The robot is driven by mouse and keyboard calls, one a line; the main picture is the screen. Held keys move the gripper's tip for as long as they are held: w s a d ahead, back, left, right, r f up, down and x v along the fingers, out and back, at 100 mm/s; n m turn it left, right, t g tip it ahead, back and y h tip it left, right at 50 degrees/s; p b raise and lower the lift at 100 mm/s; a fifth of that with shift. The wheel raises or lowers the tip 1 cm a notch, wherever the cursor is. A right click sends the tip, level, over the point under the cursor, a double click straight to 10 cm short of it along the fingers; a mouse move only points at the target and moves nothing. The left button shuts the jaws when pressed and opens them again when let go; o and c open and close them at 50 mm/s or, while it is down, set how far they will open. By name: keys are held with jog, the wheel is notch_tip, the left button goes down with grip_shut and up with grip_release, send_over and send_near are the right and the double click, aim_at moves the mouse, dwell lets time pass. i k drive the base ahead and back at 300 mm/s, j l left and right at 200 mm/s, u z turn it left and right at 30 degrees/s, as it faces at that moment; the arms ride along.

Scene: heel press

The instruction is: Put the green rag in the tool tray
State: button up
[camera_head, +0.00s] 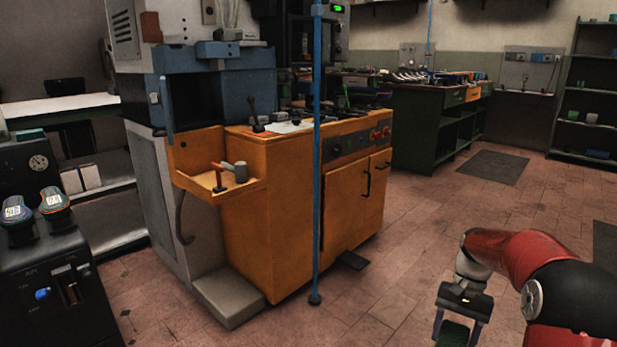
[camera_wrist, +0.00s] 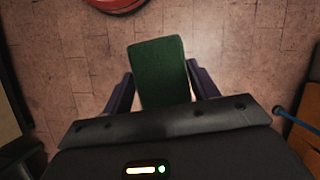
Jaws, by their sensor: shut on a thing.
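The green rag (camera_wrist: 160,72) is a dark green rectangular piece between my two gripper fingers in the wrist view. My gripper (camera_wrist: 160,88) is shut on it and holds it above the tiled floor. The head view shows my gripper (camera_head: 453,325) at the lower right, with the rag (camera_head: 454,335) partly cut off by the bottom edge. The tool tray (camera_head: 205,192) seems to be the orange open shelf on the front of the orange machine.
A thin blue upright pole (camera_head: 316,160) stands in front of the orange cabinet (camera_head: 285,210). A grey step block (camera_head: 228,295) lies below the tray. A black machine (camera_head: 55,280) holding two shoes is at left. Tiled floor (camera_head: 400,270) is clear between cabinet and arm.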

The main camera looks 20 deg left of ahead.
aim_at(208, 179)
jog(key=i+l+u, duration=0.1)
jog(key=i+u, duration=0.3)
jog(key=i+l+u, duration=0.25)
jog(key=i+u, duration=0.15)
jog(key=i+l+u, duration=0.85)
jog(key=k+l, duration=0.05)
jog(key=k, duration=0.05)
